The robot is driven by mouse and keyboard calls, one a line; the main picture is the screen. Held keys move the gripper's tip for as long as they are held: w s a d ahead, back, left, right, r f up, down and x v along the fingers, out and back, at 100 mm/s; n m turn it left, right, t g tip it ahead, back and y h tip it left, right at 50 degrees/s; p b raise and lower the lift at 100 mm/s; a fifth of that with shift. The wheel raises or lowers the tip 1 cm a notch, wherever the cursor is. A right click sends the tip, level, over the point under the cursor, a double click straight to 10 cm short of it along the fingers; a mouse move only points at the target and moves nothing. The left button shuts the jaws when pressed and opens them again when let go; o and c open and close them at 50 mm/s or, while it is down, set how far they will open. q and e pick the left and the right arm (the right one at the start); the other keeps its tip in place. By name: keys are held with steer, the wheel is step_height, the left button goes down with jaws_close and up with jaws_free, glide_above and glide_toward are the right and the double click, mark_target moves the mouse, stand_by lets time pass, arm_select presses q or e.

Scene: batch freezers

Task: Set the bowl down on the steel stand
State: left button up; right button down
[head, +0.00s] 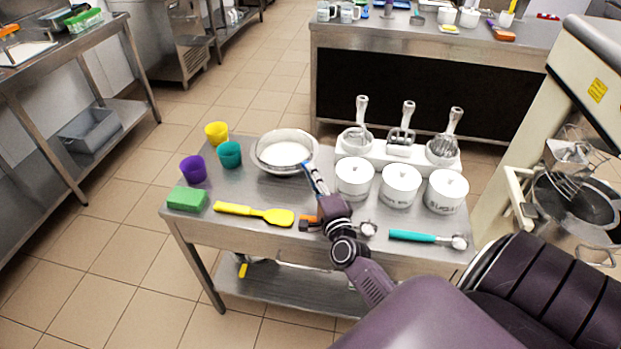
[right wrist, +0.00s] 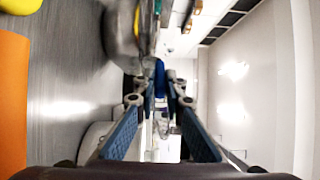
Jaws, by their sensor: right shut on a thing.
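The steel bowl (head: 270,168), wide and round with white contents, is at the back middle of the steel stand (head: 235,193). It looks level; I cannot tell whether it rests on the top or hangs just above it. My right gripper (head: 306,167) reaches in from the front right and is shut on the bowl's near right rim. In the right wrist view the blue-padded fingers (right wrist: 160,80) come together, with a blurred grey curved part of the bowl (right wrist: 122,35) beside the tips. My left gripper is not in view.
Yellow (head: 217,133), teal (head: 230,155) and purple (head: 193,169) cups stand left of the bowl. A green sponge (head: 187,199) and yellow spatula (head: 255,213) lie in front. White canisters (head: 400,187) and a whisk rack (head: 376,157) crowd the right side.

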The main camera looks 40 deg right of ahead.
steer(key=shift+s+r, duration=0.1)
steer(key=shift+r, duration=0.15)
steer(key=shift+f, duration=0.15)
steer(key=c, duration=2.4)
jaws_free()
steer(key=shift+s+f, duration=0.1)
steer(key=shift+f, duration=0.1)
steer(key=o, duration=0.4)
steer(key=shift+r, duration=0.1)
